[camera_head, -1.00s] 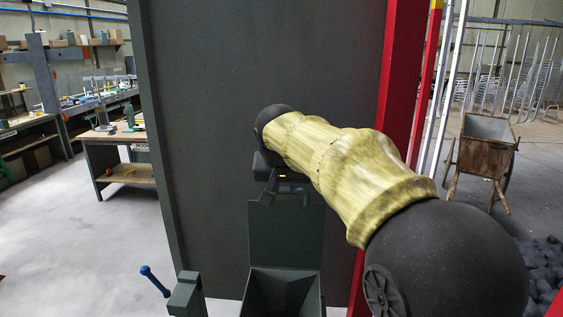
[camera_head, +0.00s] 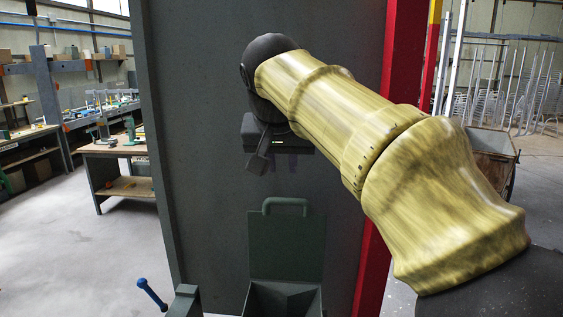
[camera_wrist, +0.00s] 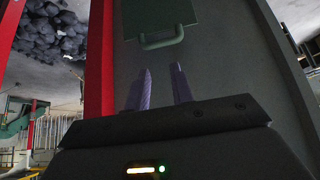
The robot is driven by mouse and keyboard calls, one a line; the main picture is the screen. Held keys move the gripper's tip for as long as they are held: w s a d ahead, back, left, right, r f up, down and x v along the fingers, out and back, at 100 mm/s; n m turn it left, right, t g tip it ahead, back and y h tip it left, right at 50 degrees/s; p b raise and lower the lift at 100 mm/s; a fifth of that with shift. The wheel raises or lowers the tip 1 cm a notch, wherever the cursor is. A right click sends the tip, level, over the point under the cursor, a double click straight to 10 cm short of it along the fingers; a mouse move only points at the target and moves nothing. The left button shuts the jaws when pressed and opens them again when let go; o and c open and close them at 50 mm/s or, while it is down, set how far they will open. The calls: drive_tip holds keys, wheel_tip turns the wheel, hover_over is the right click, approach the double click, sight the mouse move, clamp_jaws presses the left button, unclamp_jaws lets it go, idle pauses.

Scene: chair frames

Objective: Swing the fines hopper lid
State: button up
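The hopper lid (camera_head: 286,243) is a dark green flat plate standing upright at the back of the open hopper bin (camera_head: 283,298), against a grey panel. A green loop handle (camera_head: 285,203) sits on its top edge. The lid also shows upside down at the top of the wrist view (camera_wrist: 155,15), with its handle (camera_wrist: 163,43). My gripper (camera_head: 286,168) is above the handle and apart from it. In the wrist view its two purple fingers (camera_wrist: 160,75) are spread with nothing between them. The hopper's lower part is cut off by the frame.
The tall grey panel (camera_head: 210,150) stands close behind the gripper, with a red post (camera_head: 375,250) at its right. A blue-handled lever (camera_head: 152,293) is left of the hopper. A wooden cart (camera_head: 492,150) and workbenches (camera_head: 120,170) stand farther off.

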drive_tip(key=shift+o, duration=1.4)
drive_tip(key=shift+f, duration=0.3)
drive_tip(key=d+f+g, duration=0.1)
drive_tip(key=d+f, duration=0.2)
drive_tip(key=f, duration=0.4)
drive_tip(key=d+f+n+g, duration=0.1)
drive_tip(key=d+f, duration=0.2)
drive_tip(key=f, duration=0.4)
drive_tip(key=d+f+g, duration=0.1)
drive_tip(key=d+f, duration=0.3)
drive_tip(key=f, duration=0.4)
drive_tip(key=s+d+f+g, duration=0.1)
drive_tip(key=s+d+f, duration=0.3)
drive_tip(key=s+f, duration=0.3)
drive_tip(key=s+d+f, duration=0.4)
drive_tip(key=s+f, duration=0.4)
drive_tip(key=f, duration=0.1)
drive_tip(key=shift+s+f+m+g, duration=0.15)
drive_tip(key=shift+f+m+g, duration=0.15)
drive_tip(key=shift+f+g, duration=0.1)
